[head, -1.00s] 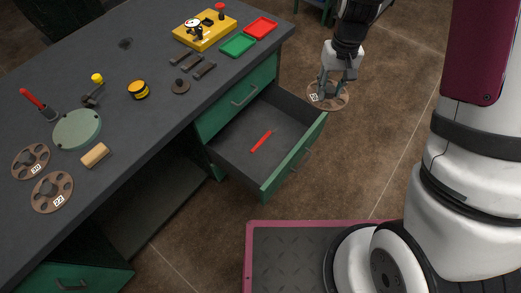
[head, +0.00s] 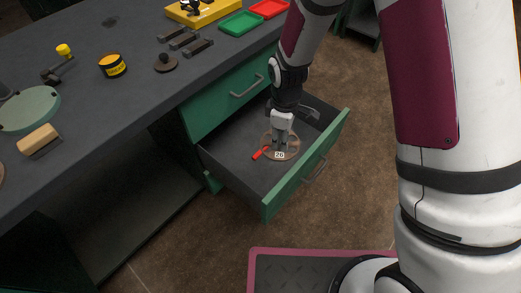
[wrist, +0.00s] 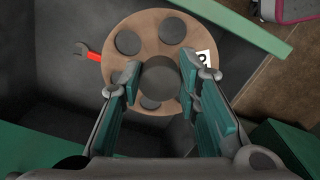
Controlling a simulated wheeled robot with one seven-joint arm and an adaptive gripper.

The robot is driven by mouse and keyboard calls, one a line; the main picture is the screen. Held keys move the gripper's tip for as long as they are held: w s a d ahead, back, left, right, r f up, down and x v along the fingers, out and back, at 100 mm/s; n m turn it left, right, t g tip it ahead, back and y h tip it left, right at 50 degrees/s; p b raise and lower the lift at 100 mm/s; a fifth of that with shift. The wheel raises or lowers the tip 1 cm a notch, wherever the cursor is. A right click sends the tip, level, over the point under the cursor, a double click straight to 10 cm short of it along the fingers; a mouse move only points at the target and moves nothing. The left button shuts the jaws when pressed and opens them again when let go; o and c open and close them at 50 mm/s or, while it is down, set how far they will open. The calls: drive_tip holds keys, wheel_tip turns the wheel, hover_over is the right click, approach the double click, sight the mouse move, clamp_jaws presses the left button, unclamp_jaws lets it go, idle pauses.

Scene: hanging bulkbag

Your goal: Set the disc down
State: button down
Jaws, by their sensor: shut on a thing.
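A brown disc (head: 267,141) with round holes and a white label reading 26 is in the open drawer (head: 229,163), over its floor. The wrist view shows the disc (wrist: 150,30) with its dark central hub (wrist: 160,80). My gripper (head: 281,142) points down from above and is shut on the hub; in the wrist view the teal-padded fingers (wrist: 160,78) stand on either side of it. I cannot tell whether the disc touches the drawer floor. A red tool (head: 258,154) lies partly under or beside the disc; the wrist view shows its forked end (wrist: 88,52).
The green drawer front (head: 305,165) and side walls surround the disc. The dark workbench (head: 130,120) at left carries a yellow-black tin (head: 112,65), a round green plate (head: 30,108), a wooden block (head: 38,139), a small dark disc piece (head: 165,63) and red and green trays (head: 241,22).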

sight(260, 183)
drive_tip(key=a+f+n+b, duration=0.2)
drive_tip(key=f+b, duration=0.2)
drive_tip(key=f, duration=0.3)
drive_tip(key=s+a+f+n+b, duration=0.1)
drive_tip(key=a+f+n+b, duration=0.1)
drive_tip(key=f, duration=0.5)
drive_tip(key=s+a+f+n+b, duration=0.1)
drive_tip(key=a+f+n+b, duration=0.1)
drive_tip(key=f+b, duration=0.3)
wheel_tip(260, 183, down, 3)
drive_tip(key=shift+a+r+b, duration=0.15)
drive_tip(key=shift+r+b, duration=0.05)
drive_tip(key=shift+b, duration=0.15)
drive_tip(key=shift+s+f, duration=0.1)
drive_tip(key=c, duration=1.2)
unclamp_jaws()
wheel_tip(260, 183, up, 12)
drive_tip(key=p, duration=0.4)
